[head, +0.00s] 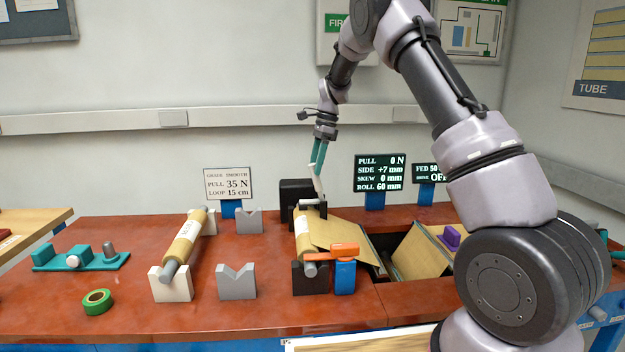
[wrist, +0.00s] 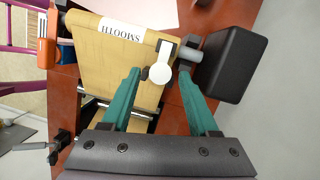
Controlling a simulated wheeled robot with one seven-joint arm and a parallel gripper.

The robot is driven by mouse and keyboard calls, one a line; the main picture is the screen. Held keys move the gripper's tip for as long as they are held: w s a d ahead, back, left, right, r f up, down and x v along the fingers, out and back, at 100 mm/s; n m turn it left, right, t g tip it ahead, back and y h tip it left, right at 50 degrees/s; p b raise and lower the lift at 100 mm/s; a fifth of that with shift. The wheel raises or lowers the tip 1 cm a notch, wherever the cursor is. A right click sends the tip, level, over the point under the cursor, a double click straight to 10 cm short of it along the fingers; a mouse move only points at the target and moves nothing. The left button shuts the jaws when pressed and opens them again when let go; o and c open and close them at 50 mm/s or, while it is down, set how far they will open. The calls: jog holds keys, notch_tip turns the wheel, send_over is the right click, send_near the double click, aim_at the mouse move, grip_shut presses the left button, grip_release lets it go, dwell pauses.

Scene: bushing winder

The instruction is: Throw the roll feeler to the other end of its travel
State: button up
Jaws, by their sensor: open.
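A white lever with a round end (wrist: 161,72), which looks like the roll feeler, stands by the far end of the paper roll, beside the grey shaft. In the head view it shows as a thin, slightly tilted white piece (head: 318,184) just under my fingertips. My gripper (head: 318,166) points down over it with teal fingers. In the wrist view my gripper (wrist: 160,82) is open, with one finger on each side of the lever's round end. I cannot tell whether either finger touches it. The tan paper roll (head: 303,238) lies in black supports.
A black block (head: 297,192) stands close by the roll's far end. An orange arm (head: 331,251) on a blue post (head: 345,277) is at its near end. A second roll (head: 185,238) rests in stands at left. A display (head: 380,173) reads ROLL 60 mm.

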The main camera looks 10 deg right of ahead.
jog(key=v, duration=0.4)
jog(key=shift+r, duration=0.25)
